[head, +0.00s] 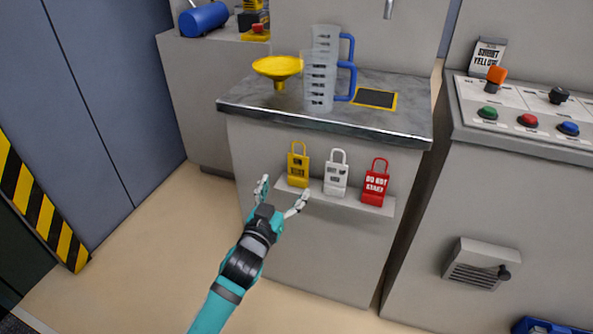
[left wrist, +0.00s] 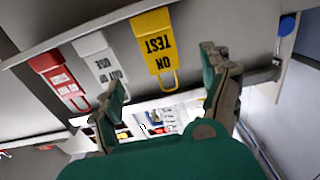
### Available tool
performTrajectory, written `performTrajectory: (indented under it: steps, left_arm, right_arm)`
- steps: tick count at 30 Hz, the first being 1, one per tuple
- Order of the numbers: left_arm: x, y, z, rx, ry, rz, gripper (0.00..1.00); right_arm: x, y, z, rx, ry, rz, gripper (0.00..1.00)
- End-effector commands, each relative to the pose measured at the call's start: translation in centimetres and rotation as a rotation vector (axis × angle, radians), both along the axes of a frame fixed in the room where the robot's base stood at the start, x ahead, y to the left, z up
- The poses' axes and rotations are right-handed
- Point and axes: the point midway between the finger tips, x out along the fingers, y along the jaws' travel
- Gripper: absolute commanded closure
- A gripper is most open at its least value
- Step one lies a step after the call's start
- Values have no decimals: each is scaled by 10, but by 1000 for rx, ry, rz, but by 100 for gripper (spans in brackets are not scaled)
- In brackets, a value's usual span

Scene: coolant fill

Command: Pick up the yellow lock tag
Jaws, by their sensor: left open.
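The yellow lock tag (head: 298,166) stands upright at the left end of a small ledge on the front of the grey cabinet. It has a yellow shackle on top. In the left wrist view the yellow tag (left wrist: 157,45) appears upside down, reading "ON TEST", beyond the fingers and between them. My left gripper (head: 283,192) is open and empty, just in front of and below the yellow tag, with its fingers spread and apart from it. The gripper's two fingers also show in the left wrist view (left wrist: 163,82). My right gripper is in neither view.
A white tag (head: 336,175) and a red "DO NOT" tag (head: 376,184) stand right of the yellow one on the ledge (head: 345,200). Above, the countertop (head: 240,104) holds a yellow funnel (head: 277,68) and clear jugs with blue handles (head: 319,85). The floor left of the cabinet is clear.

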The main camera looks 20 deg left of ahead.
Motion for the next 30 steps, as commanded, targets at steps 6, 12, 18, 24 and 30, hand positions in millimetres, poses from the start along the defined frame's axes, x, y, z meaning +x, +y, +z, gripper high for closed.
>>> performTrajectory:
  steps: [6,12,18,24,30]
  left_arm:
    - [45,-1,0,1,-2,1,19]
    - [79,-2,0,1,-1,1,19]
    - [98,-3,0,0,0,0,19]
    - [102,-4,0,0,0,0,19]
    - [101,-4,0,0,0,0,22]
  right_arm:
    - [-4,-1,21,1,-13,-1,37]
    - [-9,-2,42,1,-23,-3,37]
    - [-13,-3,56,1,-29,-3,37]
    - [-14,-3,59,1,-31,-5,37]
    - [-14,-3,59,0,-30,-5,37]
